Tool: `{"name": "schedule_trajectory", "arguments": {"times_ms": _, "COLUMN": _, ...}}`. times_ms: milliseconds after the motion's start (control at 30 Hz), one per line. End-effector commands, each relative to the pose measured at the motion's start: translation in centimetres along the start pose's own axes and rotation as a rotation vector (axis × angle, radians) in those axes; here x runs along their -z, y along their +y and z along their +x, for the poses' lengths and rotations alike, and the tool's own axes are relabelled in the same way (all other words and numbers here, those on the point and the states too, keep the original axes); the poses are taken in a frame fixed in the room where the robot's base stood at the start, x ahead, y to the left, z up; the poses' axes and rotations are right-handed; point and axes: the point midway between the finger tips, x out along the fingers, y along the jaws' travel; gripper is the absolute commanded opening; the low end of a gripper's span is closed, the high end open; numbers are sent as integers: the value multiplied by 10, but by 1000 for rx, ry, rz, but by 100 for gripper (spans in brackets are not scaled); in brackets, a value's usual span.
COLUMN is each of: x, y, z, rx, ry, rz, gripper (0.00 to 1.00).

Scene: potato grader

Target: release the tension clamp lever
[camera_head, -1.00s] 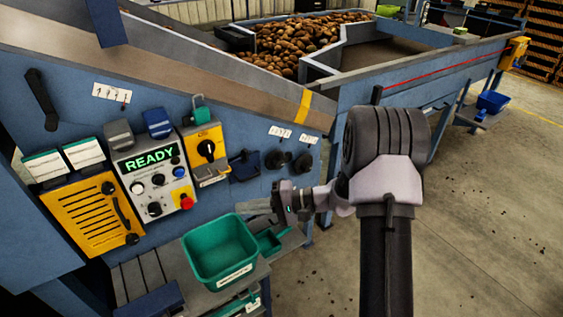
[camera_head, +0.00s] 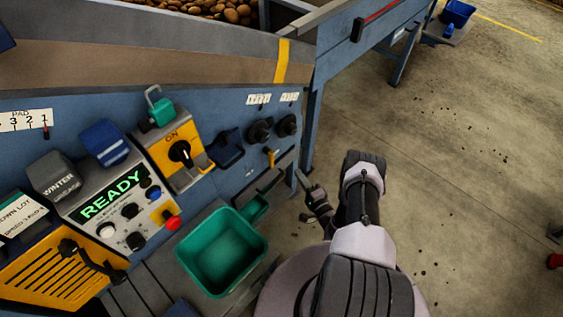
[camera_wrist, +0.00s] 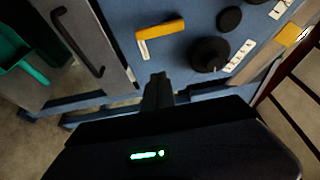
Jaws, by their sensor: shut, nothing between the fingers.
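A short yellow lever (camera_wrist: 162,31) with a small label under it is on the blue panel in the wrist view. It also shows as a small yellow piece (camera_head: 271,157) below two dark knobs in the head view. I cannot read a name that marks it as the tension clamp lever. My gripper (camera_wrist: 157,86) is shut and empty, its fingertips pointing at the panel below the yellow lever and apart from it. In the head view my gripper (camera_head: 302,174) is right of the panel's lower right end.
Dark round knobs (camera_wrist: 210,54) sit right of the lever. A grey panel with a black handle (camera_wrist: 82,42) is to its left. A green bin (camera_head: 222,250) stands on a grey shelf below the control box, whose display (camera_head: 113,194) reads READY. Open floor lies to the right.

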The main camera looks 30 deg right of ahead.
Motion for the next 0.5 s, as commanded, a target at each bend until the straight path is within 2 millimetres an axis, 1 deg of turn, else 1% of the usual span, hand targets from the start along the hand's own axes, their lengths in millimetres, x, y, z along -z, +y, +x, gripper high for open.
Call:
{"name": "schedule_trajectory", "arguments": {"times_ms": 67, "x": 0, "y": 2, "z": 6, "rx": 1, "ry": -3, "rz": -2, "gripper": 0}}
{"name": "schedule_trajectory", "arguments": {"times_ms": 167, "x": -1, "y": 3, "z": 23, "rx": 2, "ry": -5, "rz": -3, "gripper": 0}}
{"name": "schedule_trajectory", "arguments": {"times_ms": 500, "x": -2, "y": 4, "z": 98, "rx": 3, "ry": -6, "rz": -2, "gripper": 0}}
